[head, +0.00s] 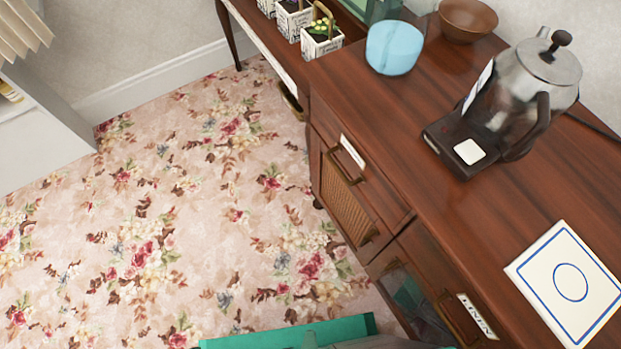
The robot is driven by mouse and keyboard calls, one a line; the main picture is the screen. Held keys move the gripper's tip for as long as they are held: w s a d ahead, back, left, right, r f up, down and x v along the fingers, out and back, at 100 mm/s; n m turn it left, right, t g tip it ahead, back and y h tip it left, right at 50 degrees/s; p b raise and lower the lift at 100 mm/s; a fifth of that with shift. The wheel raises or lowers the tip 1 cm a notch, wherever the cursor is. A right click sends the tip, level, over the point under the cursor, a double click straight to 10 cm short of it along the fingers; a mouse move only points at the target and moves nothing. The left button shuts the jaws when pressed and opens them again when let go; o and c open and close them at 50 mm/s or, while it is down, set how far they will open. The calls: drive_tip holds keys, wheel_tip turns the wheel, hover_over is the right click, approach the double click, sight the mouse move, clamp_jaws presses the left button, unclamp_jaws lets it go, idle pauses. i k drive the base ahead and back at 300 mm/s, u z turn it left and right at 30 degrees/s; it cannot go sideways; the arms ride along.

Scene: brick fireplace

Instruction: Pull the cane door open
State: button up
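The cane door (345,205) is a woven tan panel in a dark wood frame, on the front of the brown wooden cabinet. It looks shut, flush with the cabinet front, though the steep view from above foreshortens it. A brass-coloured handle (347,164) and a white label (352,152) sit on the drawer front above it. The lower part of the door and its own handle are hard to make out. My gripper is not in view, so its state and its distance from the door do not show.
The cabinet top (420,125) holds a blue cup (394,47), brown bowl (467,18), coffee maker (535,75) and white tile (568,282). A glass-fronted door (405,295) is beside the cane door. A teal edge (345,328) shows at the bottom. The floral carpet (190,220) is clear.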

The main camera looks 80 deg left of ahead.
sight(353, 215)
drive_tip(key=u, duration=2)
drive_tip(key=k, duration=1.15)
drive_tip(key=u, duration=0.45)
drive_tip(key=i, duration=0.5)
